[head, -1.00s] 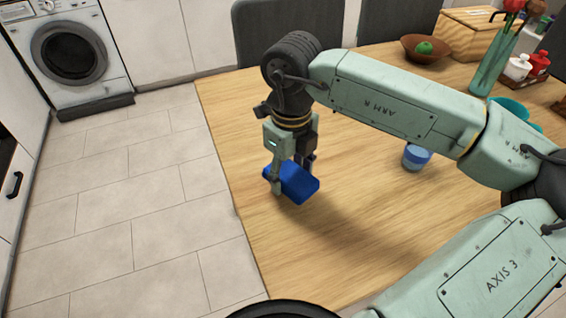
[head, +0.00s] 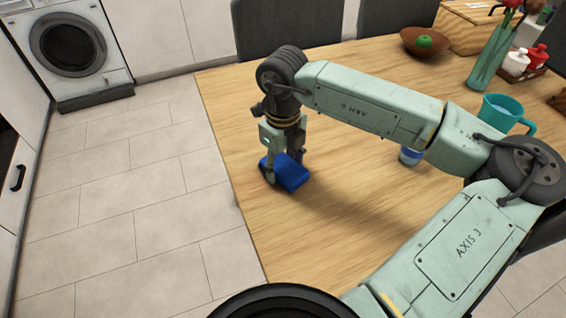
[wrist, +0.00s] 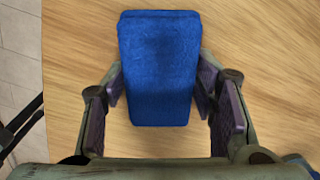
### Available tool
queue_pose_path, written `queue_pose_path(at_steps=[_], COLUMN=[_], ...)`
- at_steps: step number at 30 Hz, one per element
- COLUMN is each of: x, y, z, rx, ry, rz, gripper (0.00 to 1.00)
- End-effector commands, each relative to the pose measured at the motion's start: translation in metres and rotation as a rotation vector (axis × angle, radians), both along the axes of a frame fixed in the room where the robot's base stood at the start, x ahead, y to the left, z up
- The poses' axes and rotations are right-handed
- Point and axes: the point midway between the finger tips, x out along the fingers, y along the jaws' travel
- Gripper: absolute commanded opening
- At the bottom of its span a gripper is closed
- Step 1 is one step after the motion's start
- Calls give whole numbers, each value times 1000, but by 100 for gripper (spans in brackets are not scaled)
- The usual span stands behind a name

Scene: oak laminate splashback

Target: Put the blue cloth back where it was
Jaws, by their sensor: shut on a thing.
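The blue cloth (head: 291,173) is a folded, block-like bundle held by my gripper (head: 284,168) over the left part of the wooden table. In the wrist view the cloth (wrist: 158,70) sits between the two finger pads of my gripper (wrist: 160,95), its long side pointing away from me. The fingers are shut on it. Its shadow falls on the table to the right and below. I cannot tell exactly how far the cloth is above the tabletop.
The table (head: 330,230) is clear around the gripper. A blue cup (head: 410,156) stands partly behind my arm. A teal mug (head: 506,112), a glass vase (head: 493,60), a condiment tray and a brown bowl (head: 425,42) with a green fruit stand farther right. The table's left edge is close.

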Motion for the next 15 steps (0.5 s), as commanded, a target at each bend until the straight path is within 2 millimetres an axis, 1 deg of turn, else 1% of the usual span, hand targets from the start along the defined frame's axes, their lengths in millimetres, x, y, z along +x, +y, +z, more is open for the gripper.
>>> queue_pose_path(at_steps=[1, 2, 10, 11, 15], x=[0, 0, 0, 0, 0], y=[0, 0, 0, 0, 0], z=[-3, -2, -1, -1, -1], rx=[0, 0, 0, 0, 0], ry=[0, 0, 0, 0, 0], rz=[0, 0, 0, 0, 0], gripper=[22, 53, 71, 73, 73])
